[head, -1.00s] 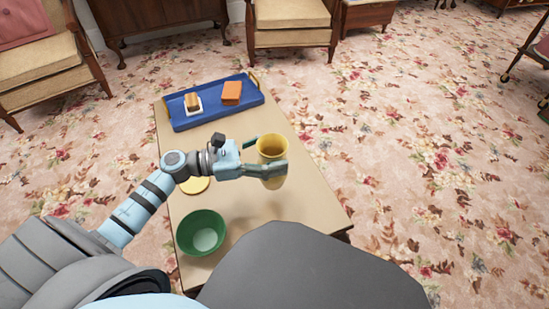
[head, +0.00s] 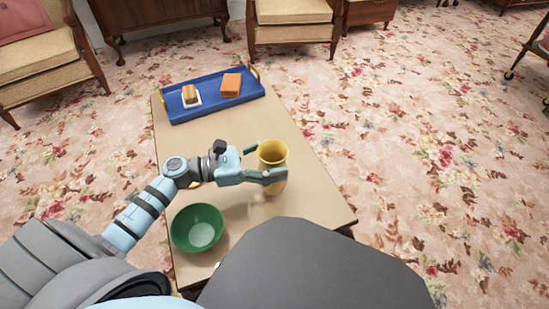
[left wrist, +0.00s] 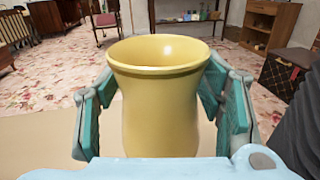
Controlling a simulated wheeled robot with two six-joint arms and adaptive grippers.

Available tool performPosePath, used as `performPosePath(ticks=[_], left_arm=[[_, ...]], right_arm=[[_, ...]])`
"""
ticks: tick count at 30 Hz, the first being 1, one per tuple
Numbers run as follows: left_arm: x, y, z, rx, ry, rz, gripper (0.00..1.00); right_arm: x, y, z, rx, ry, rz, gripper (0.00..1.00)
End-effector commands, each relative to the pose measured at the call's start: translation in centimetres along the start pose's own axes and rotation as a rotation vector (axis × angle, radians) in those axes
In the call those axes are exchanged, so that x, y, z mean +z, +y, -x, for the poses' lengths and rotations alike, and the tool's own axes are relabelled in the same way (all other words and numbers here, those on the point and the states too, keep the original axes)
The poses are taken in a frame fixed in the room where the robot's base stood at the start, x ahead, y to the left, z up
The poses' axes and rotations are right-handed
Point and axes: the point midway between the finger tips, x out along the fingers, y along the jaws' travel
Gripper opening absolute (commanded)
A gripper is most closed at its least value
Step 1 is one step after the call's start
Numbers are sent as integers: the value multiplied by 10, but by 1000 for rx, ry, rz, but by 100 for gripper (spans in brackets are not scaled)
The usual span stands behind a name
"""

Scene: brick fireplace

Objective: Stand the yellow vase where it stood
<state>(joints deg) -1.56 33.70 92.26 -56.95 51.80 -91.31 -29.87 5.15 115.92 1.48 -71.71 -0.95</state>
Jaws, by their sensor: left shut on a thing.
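The yellow vase (head: 272,156) is upright at the right part of the low table (head: 300,193) in the head view. My left gripper (head: 264,164) is shut on it, with one finger on each side. In the left wrist view the vase (left wrist: 160,95) fills the middle between the teal finger pads, its open mouth up. Its base is hidden there, and I cannot tell whether it touches the table. My right gripper is not in view.
A green bowl (head: 197,228) stands near the table's front left. A blue tray (head: 214,108) with an orange block (head: 231,84) and a small white dish of food (head: 191,95) lies at the far end. A yellow disc (head: 195,184) is mostly hidden under my left arm.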

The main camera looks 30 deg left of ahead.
Motion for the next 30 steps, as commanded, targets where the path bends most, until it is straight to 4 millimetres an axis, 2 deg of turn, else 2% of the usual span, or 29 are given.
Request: performPosePath(ticks=[21, 22, 26, 30], left_arm=[[-12, 0, 0, -1, -1, 0, 22], [-12, 0, 0, -1, -1, 0, 65], [-12, 0, 0, -1, 0, -1, 85], [-12, 0, 0, -1, 0, -1, 85]], right_arm=[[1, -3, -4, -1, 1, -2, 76], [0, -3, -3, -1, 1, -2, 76], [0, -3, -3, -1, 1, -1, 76], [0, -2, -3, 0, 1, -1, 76]])
